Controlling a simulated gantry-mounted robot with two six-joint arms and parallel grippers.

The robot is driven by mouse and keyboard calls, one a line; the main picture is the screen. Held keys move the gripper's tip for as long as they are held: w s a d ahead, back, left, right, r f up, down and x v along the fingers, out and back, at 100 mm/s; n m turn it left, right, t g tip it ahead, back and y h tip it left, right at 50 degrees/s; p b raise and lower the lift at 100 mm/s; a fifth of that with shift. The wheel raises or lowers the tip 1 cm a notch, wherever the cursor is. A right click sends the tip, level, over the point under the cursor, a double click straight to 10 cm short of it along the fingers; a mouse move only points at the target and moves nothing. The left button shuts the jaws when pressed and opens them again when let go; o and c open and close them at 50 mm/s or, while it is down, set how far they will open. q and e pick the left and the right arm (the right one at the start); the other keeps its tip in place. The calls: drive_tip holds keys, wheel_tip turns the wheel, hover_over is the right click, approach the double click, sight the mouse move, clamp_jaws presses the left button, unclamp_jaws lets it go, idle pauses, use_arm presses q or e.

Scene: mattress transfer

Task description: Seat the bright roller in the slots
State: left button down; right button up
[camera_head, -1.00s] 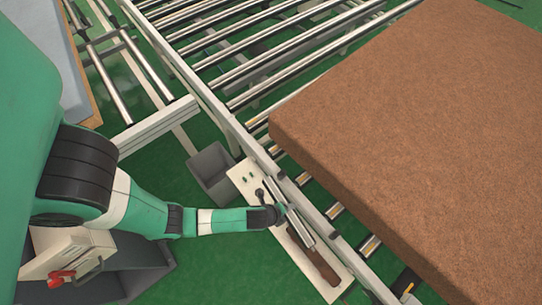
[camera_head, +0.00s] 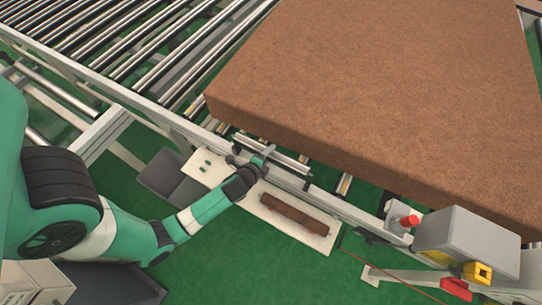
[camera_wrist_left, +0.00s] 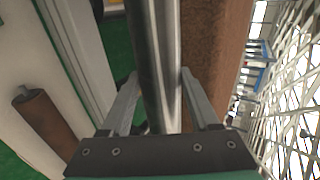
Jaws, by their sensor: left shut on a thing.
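The bright roller (camera_head: 284,159) is a shiny metal bar; it also shows in the left wrist view (camera_wrist_left: 158,45), running between the fingers. My left gripper (camera_head: 266,154) is shut on it; its fingertips also show in the left wrist view (camera_wrist_left: 160,90). The roller is at the conveyor's near side rail (camera_head: 345,207), beside the mattress edge, roughly in line with the conveyor rollers' gap. I cannot tell whether it touches the rail. The slots cannot be made out. A rusty brown roller (camera_head: 294,214) lies on the white shelf (camera_head: 262,208). My right gripper is not in view.
The big brown mattress (camera_head: 385,90) lies on the conveyor close behind the roller. A grey bin (camera_head: 165,172) stands left of the shelf. A grey box with a red button (camera_head: 409,221) and yellow parts stands at the right.

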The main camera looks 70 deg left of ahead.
use_arm(q)
drive_tip(key=shift+r, duration=0.15)
wheel_tip(320, 180, down, 6)
drive_tip(key=b, duration=0.4)
drive_tip(key=shift+w+b, duration=0.1)
drive_tip(key=shift+b, duration=0.2)
drive_tip(key=shift+r+p, duration=0.1)
drive_tip(key=shift+p, duration=0.3)
idle(1.3)
drive_tip(key=shift+f+b, duration=1.35)
drive_tip(key=shift+f, duration=0.3)
drive_tip(key=shift+c, duration=1)
unclamp_jaws()
drive_tip(key=shift+o, duration=0.8)
